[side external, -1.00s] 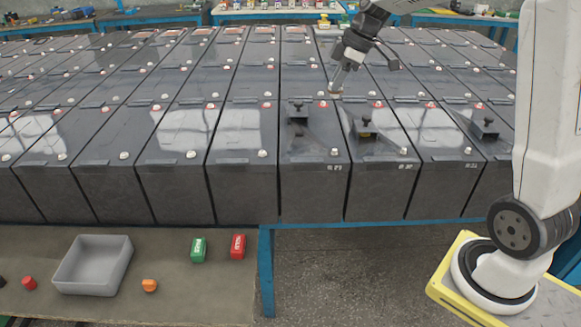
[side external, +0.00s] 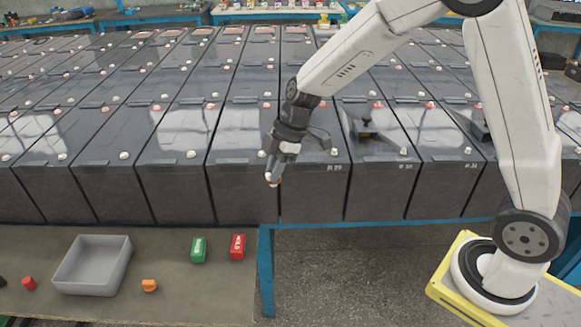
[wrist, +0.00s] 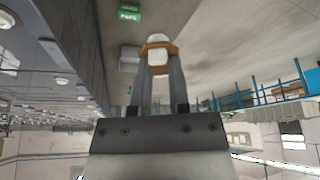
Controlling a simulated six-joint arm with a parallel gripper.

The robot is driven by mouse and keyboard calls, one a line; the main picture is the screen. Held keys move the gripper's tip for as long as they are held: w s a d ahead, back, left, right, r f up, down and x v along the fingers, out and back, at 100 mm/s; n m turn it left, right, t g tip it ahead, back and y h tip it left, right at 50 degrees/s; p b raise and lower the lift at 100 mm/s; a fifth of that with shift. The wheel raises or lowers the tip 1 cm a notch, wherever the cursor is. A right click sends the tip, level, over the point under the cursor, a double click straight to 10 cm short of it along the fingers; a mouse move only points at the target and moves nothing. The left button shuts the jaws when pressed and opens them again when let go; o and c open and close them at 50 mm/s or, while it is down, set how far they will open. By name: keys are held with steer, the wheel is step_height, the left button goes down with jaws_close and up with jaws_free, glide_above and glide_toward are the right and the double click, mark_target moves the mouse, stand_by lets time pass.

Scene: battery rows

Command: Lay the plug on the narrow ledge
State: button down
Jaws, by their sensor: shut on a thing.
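My gripper (side external: 273,174) is at the front of the battery rows, in front of a battery's dark front face and above the bench's right end. It is shut on a small white plug (wrist: 158,56), which sits between the fingertips in the wrist view. A tan band shows around the plug; I cannot tell whether it is part of the plug or of the finger pads. In the side view the plug is a small pale tip (side external: 272,181). A narrow blue rail (side external: 335,223) runs along the foot of the front batteries; I cannot tell if this is the ledge.
On the bench (side external: 200,297) are a grey tray (side external: 93,266), a green block (side external: 199,250), a red block (side external: 238,246), an orange piece (side external: 149,286) and a red piece (side external: 29,283). A black bracket (side external: 366,127) stands on a battery. Open floor (side external: 370,270) lies right of the bench.

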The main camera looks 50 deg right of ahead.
steer(key=s+a+f+n+g, duration=0.1)
steer(key=s+a+f+n, duration=0.3)
steer(key=s+a+f, duration=0.7)
step_height(320, 180, down, 3)
steer(key=shift+s+a+r+g, duration=0.15)
steer(key=shift+s+a+g, duration=0.2)
steer(key=shift+s, duration=0.15)
steer(key=shift+w, duration=0.1)
steer(key=shift+w+a+f, duration=0.9)
steer(key=shift+w+f, duration=0.65)
steer(key=shift+w, duration=0.5)
steer(key=shift+w+a+f, duration=0.85)
steer(key=shift+w+f, duration=0.7)
steer(key=shift+w, duration=0.5)
steer(key=shift+w+a+f, duration=0.9)
steer(key=shift+w+f, duration=0.65)
steer(key=shift+w, duration=0.5)
steer(key=shift+w+f, duration=0.1)
steer(key=shift+f, duration=0.05)
steer(key=shift+w+a+f, duration=0.1)
steer(key=shift+w+f, duration=0.05)
steer(key=shift+f, duration=1.55)
